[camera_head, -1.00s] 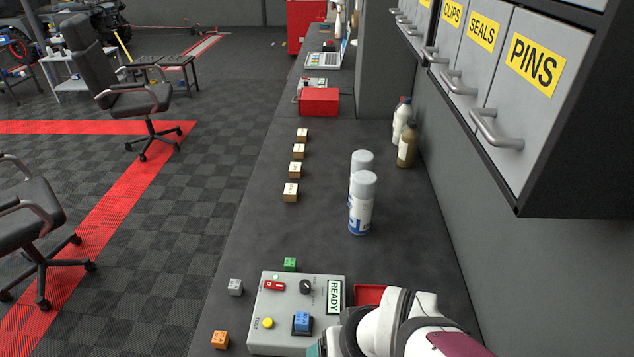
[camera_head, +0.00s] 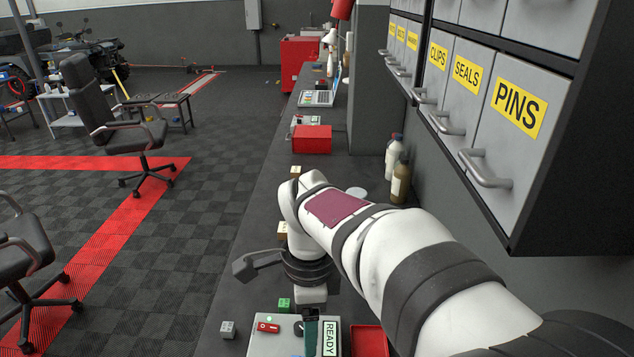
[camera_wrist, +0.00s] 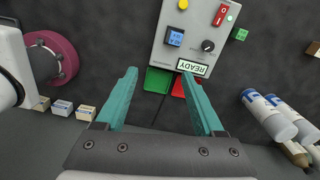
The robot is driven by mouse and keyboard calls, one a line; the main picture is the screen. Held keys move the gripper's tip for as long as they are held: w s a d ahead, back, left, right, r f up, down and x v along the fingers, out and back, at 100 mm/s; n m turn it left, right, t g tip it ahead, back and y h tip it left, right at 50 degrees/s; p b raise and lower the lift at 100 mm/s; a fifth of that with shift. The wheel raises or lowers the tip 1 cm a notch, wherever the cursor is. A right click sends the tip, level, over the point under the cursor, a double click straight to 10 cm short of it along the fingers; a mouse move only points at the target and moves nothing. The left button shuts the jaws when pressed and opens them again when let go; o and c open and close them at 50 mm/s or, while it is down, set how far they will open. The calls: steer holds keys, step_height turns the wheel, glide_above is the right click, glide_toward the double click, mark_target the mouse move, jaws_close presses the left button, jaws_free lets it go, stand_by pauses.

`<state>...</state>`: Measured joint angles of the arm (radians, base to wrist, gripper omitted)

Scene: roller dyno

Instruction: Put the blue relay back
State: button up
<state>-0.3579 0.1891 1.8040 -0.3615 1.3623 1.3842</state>
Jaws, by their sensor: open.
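The blue relay (camera_wrist: 174,37) sits in a socket on the grey test box (camera_wrist: 160,55), as the wrist view shows. In the head view my gripper (camera_head: 310,333) hangs over the test box (camera_head: 262,345). The box carries a READY display (camera_wrist: 192,68), a red switch (camera_wrist: 220,15), a black knob (camera_wrist: 208,46) and a yellow button (camera_wrist: 183,4). A green tray (camera_wrist: 158,80) and a red tray (camera_head: 369,341) lie beside the box.
A green cube (camera_head: 284,304) and a grey cube (camera_head: 227,329) stand near the box. Several labelled blocks (camera_wrist: 62,107) stand in a row on the bench. A drawer cabinet (camera_head: 500,120) overhangs the right.

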steer(key=w+a+f, duration=0.1)
steer(key=f, duration=0.4)
steer(key=w+f+m, duration=0.1)
steer(key=f, duration=0.5)
steer(key=w+a+f+m, duration=0.1)
steer(key=f, duration=0.5)
steer(key=shift+a, duration=0.3)
jaws_close()
